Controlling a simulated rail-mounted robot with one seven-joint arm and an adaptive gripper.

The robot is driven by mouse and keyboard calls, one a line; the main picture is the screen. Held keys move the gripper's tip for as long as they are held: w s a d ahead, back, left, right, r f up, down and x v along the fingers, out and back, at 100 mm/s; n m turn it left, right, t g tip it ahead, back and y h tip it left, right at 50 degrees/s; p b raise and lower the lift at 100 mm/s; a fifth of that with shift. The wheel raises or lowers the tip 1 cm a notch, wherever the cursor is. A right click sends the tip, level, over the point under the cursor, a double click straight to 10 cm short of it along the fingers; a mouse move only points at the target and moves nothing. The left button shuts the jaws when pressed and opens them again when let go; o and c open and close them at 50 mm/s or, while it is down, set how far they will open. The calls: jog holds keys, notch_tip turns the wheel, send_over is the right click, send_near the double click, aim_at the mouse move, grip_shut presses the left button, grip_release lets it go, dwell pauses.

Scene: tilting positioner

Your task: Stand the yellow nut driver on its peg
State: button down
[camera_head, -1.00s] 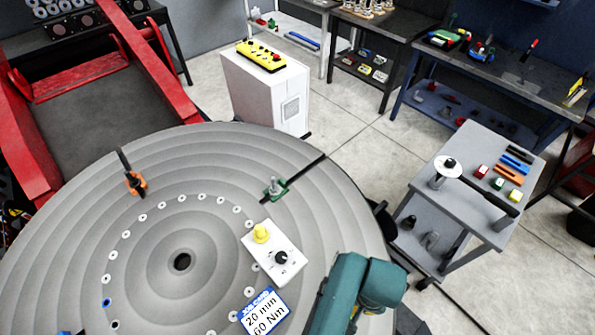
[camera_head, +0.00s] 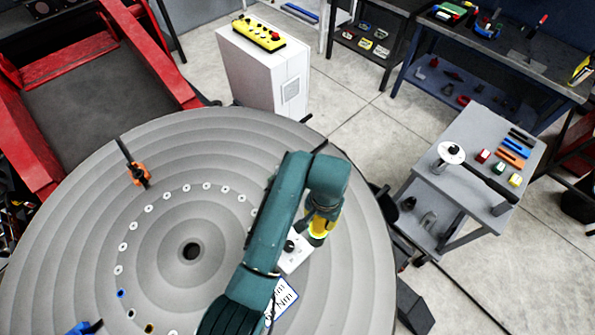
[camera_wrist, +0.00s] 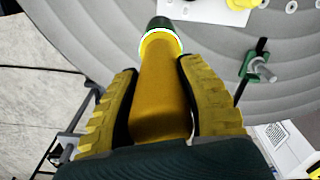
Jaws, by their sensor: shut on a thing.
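The yellow nut driver (camera_wrist: 160,98) is a yellow cylinder with a pale ring and a dark green end. In the wrist view my gripper (camera_wrist: 160,70) is shut on it, one ridged yellow finger on each side. In the head view my gripper (camera_head: 321,222) is over the right part of the round table, beside the white plate (camera_head: 296,262). The plate carries a black knob-like piece (camera_head: 290,246). The yellow peg-like piece (camera_wrist: 236,4) on the plate shows at the top edge of the wrist view, apart from the driver. In the head view my arm hides it.
The large grey round table (camera_head: 80,230) has a ring of small holes. An orange clamp (camera_head: 139,174) stands on its left, and a green clamp (camera_wrist: 255,68) shows in the wrist view. A job card (camera_head: 284,300) is partly covered by my arm. A grey cart (camera_head: 455,205) stands at right.

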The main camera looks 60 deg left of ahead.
jog(key=s+a+r+n, duration=0.1)
jog(key=s+a+r, duration=0.1)
jog(key=a, duration=0.3)
jog(key=s+a+r+n+p, duration=0.1)
jog(key=s+a+r, duration=0.1)
jog(key=s+a, duration=0.2)
jog(key=s+a+r+n, duration=0.1)
jog(key=s+a+r, duration=0.1)
jog(key=s+a, duration=0.2)
jog(key=a, duration=0.2)
jog(key=shift+a+r+n+p, duration=0.3)
jog(key=shift+a+r+p, duration=0.1)
jog(key=shift+f, duration=0.1)
jog(key=shift+f+b, duration=0.35)
jog(key=shift+f, duration=1.5)
jog(key=shift+f+b, duration=1)
jog(key=shift+f, duration=1.65)
